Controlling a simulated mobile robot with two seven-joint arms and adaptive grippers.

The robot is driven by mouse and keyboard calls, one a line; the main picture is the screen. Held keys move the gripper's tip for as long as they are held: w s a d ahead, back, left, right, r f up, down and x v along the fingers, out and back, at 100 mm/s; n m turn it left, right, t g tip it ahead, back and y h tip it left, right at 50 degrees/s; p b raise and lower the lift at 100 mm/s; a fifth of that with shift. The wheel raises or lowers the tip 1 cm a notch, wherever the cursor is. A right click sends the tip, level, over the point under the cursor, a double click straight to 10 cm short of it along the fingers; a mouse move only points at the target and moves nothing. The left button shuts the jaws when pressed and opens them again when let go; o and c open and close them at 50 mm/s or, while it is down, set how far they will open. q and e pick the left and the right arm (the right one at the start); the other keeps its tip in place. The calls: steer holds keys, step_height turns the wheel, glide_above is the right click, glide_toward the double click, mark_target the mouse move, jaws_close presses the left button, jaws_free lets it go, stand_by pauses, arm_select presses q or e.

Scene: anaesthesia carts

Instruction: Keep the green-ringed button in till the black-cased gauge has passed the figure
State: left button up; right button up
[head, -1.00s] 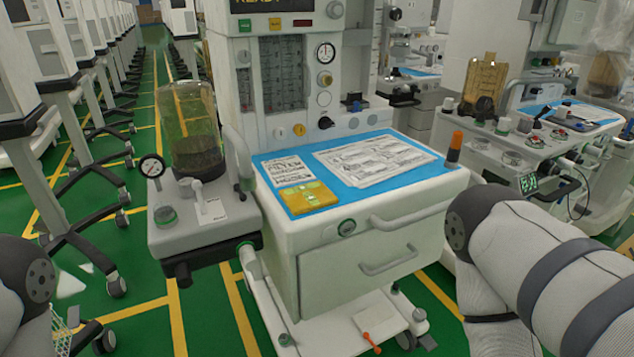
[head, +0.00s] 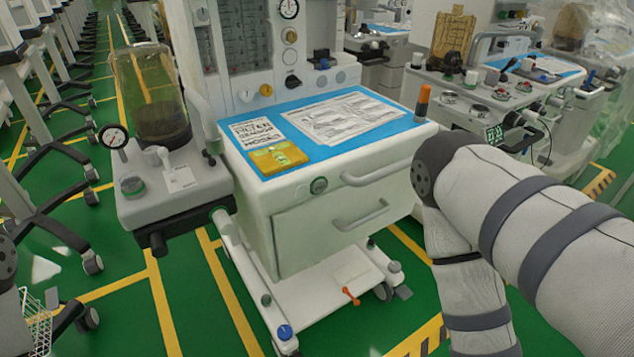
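The black-cased gauge (head: 113,136) stands on the grey side unit at the cart's left, white face toward me; its figures are too small to read. Below it, on the unit's top, is a round grey button with a green ring (head: 133,186). Nothing touches it. My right arm comes in from the right, and a bit of my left arm shows at the left edge. Neither gripper is in view.
A clear canister (head: 150,95) and a small white lever (head: 160,156) stand near the gauge. The blue cart top (head: 330,150) holds papers and a yellow packet (head: 276,158). Wheeled stands (head: 50,150) line the left. Green floor is free before the side unit.

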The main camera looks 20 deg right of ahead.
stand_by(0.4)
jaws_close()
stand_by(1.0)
